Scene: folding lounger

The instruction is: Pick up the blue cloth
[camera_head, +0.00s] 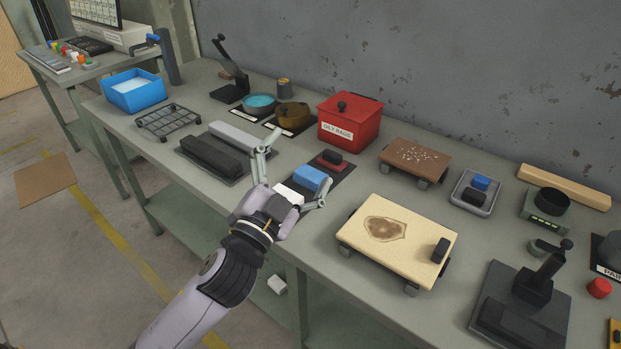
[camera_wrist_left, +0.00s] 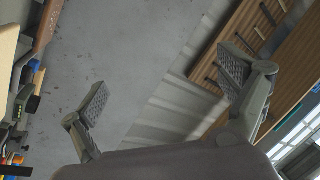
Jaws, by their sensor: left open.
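The blue cloth (camera_head: 311,178) looks like a small folded block on a dark mat (camera_head: 343,176) in the head view. It lies between a red piece with a dark block on it (camera_head: 333,160) and a white piece (camera_head: 290,192). My left gripper (camera_head: 298,162) is open and empty, with its fingers spread. In the picture its fingers lie to the left and below right of the cloth; I cannot tell its height above the mat. The left wrist view shows both open fingers (camera_wrist_left: 165,86) against a wall, with no cloth between them. My right gripper is not in view.
A red box labelled oily rags (camera_head: 350,122) stands behind the mat. A cream board (camera_head: 385,238) lies to the right, and a dark block (camera_head: 210,154) on another mat to the left. A tray (camera_head: 463,204) holds a second blue piece (camera_head: 480,183). Bare bench lies between.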

